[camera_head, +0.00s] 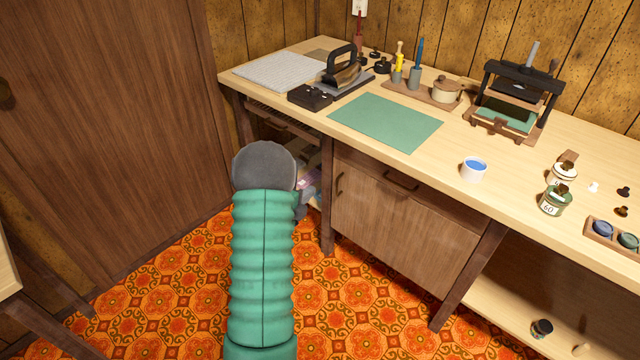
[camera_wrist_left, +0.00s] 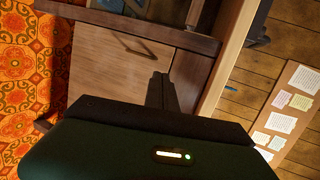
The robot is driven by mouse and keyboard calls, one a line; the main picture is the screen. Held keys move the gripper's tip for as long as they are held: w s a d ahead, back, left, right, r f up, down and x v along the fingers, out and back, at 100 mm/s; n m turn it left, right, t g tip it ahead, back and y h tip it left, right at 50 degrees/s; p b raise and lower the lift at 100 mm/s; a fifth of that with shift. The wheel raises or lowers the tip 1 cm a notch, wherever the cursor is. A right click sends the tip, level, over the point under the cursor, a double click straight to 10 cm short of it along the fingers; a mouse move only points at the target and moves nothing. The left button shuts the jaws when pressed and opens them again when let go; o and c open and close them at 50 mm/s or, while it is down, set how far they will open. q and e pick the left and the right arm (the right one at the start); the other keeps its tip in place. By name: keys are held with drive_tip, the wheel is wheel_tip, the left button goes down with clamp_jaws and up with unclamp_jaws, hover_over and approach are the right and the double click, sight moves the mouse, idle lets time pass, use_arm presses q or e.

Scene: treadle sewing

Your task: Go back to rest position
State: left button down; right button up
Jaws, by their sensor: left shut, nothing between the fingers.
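My left arm, in a green ribbed sleeve with a grey rounded end, comes up from the bottom of the head view, in front of the bench's left part. My left gripper is mostly hidden behind that end; a small grey part shows at its right side (camera_head: 301,207). In the left wrist view my left gripper (camera_wrist_left: 162,80) is shut and empty, its dark fingers together in front of the wooden cabinet (camera_wrist_left: 120,65). Nothing is held. My right gripper is in neither view.
The workbench (camera_head: 390,165) carries a green mat (camera_head: 385,122), an iron (camera_head: 342,68), a press (camera_head: 515,95), a white cup with blue contents (camera_head: 474,168) and jars (camera_head: 555,200). A lower shelf (camera_head: 530,310) is at the right. A brown door (camera_head: 110,120) stands left. Patterned floor (camera_head: 370,300) is open.

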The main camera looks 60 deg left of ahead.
use_arm(q)
drive_tip(key=w+d+n+g+h, duration=0.1)
drive_tip(key=w+d+n+g, duration=0.2)
drive_tip(key=d, duration=0.7)
drive_tip(key=w+d+n+g+h, duration=0.15)
drive_tip(key=w+d+n, duration=0.3)
drive_tip(key=d, duration=0.45)
drive_tip(key=s+d+n+g+h, duration=0.25)
drive_tip(key=s+d, duration=0.45)
drive_tip(key=d, duration=0.6)
drive_tip(key=s+d+n+g+h, duration=0.25)
drive_tip(key=s+d, duration=0.35)
drive_tip(key=d, duration=0.7)
wheel_tip(320, 180, up, 30)
drive_tip(key=p, duration=3)
drive_tip(key=shift+w+g+y, duration=0.15)
drive_tip(key=shift+g+y, duration=0.2)
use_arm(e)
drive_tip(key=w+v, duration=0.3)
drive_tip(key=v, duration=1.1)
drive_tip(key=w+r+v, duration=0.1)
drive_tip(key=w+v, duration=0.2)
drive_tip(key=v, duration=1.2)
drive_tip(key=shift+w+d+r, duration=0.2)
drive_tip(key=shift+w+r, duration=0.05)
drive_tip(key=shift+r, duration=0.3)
use_arm(q)
drive_tip(key=shift+a, duration=0.1)
